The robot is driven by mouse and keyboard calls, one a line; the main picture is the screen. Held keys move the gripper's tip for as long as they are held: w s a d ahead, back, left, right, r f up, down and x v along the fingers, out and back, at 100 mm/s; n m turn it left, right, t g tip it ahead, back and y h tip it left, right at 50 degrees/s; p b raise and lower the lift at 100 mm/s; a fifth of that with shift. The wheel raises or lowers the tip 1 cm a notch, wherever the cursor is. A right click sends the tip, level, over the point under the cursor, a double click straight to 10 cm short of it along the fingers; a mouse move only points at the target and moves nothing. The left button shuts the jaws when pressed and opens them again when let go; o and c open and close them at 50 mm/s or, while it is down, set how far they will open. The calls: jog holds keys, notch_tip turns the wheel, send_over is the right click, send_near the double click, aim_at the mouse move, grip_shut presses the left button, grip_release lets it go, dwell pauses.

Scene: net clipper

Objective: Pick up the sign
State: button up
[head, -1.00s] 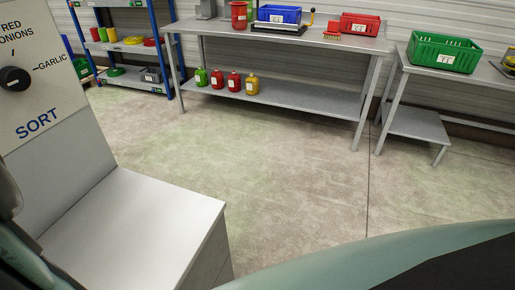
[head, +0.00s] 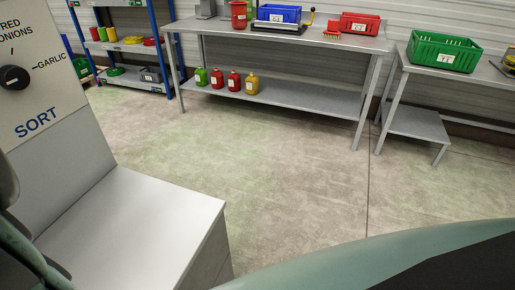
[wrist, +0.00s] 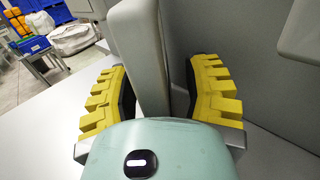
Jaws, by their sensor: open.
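No separate sign can be made out for certain in either view. The grey sloped panel (head: 38,85) with a dial and the words "RED ONIONS", "GARLIC" and "SORT" stands at the left of the head view. In the wrist view, my gripper (wrist: 160,78) is open, its two yellow ridged fingers apart. A grey upright piece (wrist: 137,50) shows between the fingers; I cannot tell whether they touch it or what it belongs to. Its lower part is hidden behind my gripper's body.
A grey box-like surface (head: 140,215) lies below the panel. Open floor (head: 270,170) spreads ahead. A long workbench (head: 290,38) with bins and bottles, a side table with a green crate (head: 443,52) and a blue-framed shelf (head: 164,60) stand at the back.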

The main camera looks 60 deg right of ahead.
grip_shut()
dwell(0.4)
